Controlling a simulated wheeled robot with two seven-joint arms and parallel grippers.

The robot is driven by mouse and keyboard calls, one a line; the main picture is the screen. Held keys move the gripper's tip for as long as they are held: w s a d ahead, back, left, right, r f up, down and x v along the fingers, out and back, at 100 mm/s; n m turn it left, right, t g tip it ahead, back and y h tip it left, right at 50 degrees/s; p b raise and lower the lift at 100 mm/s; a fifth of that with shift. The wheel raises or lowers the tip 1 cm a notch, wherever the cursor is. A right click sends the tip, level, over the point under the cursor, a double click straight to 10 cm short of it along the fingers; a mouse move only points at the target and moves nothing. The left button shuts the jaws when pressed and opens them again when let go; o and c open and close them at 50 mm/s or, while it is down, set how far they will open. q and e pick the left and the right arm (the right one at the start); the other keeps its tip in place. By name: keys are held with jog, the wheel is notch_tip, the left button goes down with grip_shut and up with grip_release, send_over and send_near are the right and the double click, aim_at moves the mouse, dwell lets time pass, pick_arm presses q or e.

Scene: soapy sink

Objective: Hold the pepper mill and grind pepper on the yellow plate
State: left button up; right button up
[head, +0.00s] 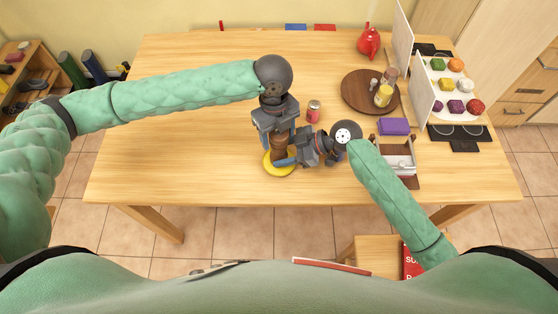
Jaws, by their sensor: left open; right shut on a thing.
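The yellow plate (267,168) lies on the wooden table near its front middle, partly hidden by my grippers. The brown pepper mill (278,145) stands upright over the plate; whether its base touches the plate is hidden. My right gripper (283,160) comes in from the right and is shut on the mill's lower part. My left gripper (279,136) points down from above, open, with its fingers on either side of the mill's upper part. Whether the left fingers touch the mill cannot be told.
A small red-lidded jar (314,110) stands just right of my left gripper. Farther right are a round brown board (355,92) with bottles, a purple block (394,126) and a white-and-brown holder (399,160). A red kettle (368,41) stands at the back. The table's left side is clear.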

pick_arm(q)
jog(key=shift+o, duration=1.3)
jog(key=shift+d+r, duration=0.2)
jog(key=shift+r, duration=0.5)
pick_arm(e)
jog(key=shift+s+f, duration=0.1)
jog(key=shift+f, duration=0.1)
pick_arm(q)
jog(key=shift+a+r, duration=0.1)
jog(key=shift+r, duration=2.4)
pick_arm(e)
jog(key=o, duration=0.9)
jog(key=shift+d, duration=0.1)
jog(key=v, duration=1.2)
jog(key=shift+r, duration=0.1)
